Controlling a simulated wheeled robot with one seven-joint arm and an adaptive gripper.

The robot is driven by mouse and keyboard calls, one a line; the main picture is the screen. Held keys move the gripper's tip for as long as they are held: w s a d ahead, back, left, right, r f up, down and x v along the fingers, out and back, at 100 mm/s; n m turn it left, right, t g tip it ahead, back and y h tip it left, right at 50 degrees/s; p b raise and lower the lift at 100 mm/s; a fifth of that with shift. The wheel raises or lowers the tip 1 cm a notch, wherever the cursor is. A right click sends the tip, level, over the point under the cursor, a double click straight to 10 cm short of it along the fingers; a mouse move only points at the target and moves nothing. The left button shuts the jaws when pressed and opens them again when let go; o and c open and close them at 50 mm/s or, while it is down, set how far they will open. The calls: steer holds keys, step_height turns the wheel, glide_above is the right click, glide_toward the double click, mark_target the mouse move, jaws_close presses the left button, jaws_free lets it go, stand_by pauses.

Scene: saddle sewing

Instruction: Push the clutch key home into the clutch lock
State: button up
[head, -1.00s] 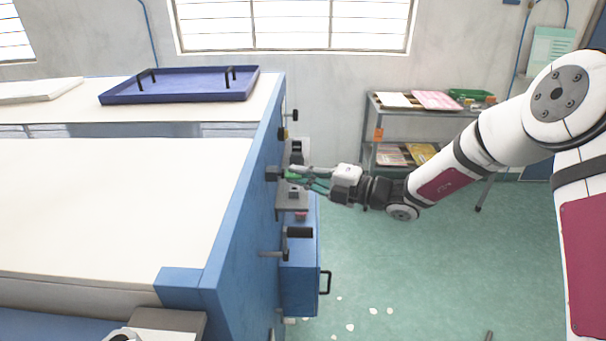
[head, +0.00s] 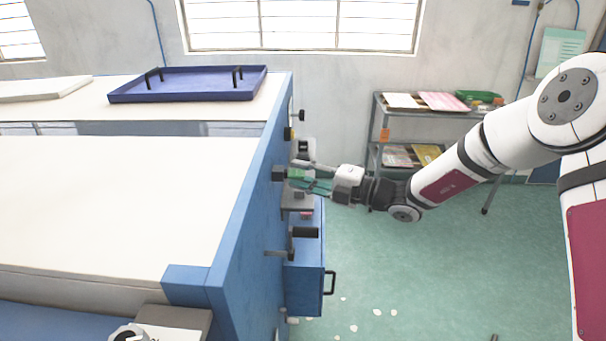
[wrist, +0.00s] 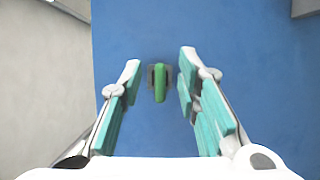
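The clutch lock (wrist: 151,77) is a small dark square socket on the blue panel. In the head view the lock (head: 279,174) is a dark block standing out from the panel's side. The green clutch key (wrist: 159,84) sits at the lock and points out toward the wrist camera; how deep it sits cannot be told. My gripper (wrist: 160,64) is open, with one teal-padded finger on each side of the key and a visible gap to both. In the head view my gripper (head: 302,177) is close to the lock and partly hides the key.
A crank with a black handle (head: 305,232) sticks out below the lock. A blue cabinet with a black pull (head: 328,283) is under it. A purple tray (head: 190,84) lies on the bench top. A shelf rack (head: 378,130) stands behind my arm; the floor to the right is mostly clear.

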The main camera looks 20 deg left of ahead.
steer(key=s+d, duration=0.1)
steer(key=d, duration=1.1)
steer(key=shift+s, duration=0.3)
steer(key=s+d+r+n+g+h, duration=0.2)
steer(key=s+d+r+n+h, duration=0.15)
steer(key=s+n, duration=0.55)
steer(key=s+d+r+n+g+h, duration=0.25)
steer(key=s+n+h, duration=0.35)
steer(key=n, duration=0.5)
steer(key=s+d+r+n+t+h, duration=0.3)
steer(key=s+d+n, duration=0.3)
steer(key=d+n, duration=0.2)
steer(key=s+d+r+n+t+h, duration=0.3)
steer(key=s+d+n+t+h, duration=0.1)
steer(key=s+d+n, duration=0.3)
steer(key=d+n+h, duration=0.1)
steer(key=d+n, duration=0.1)
steer(key=d, duration=0.2)
steer(key=shift+s+d+r+n, duration=0.2)
steer(key=shift+d+r+n, duration=0.1)
steer(key=shift+d+r, duration=0.1)
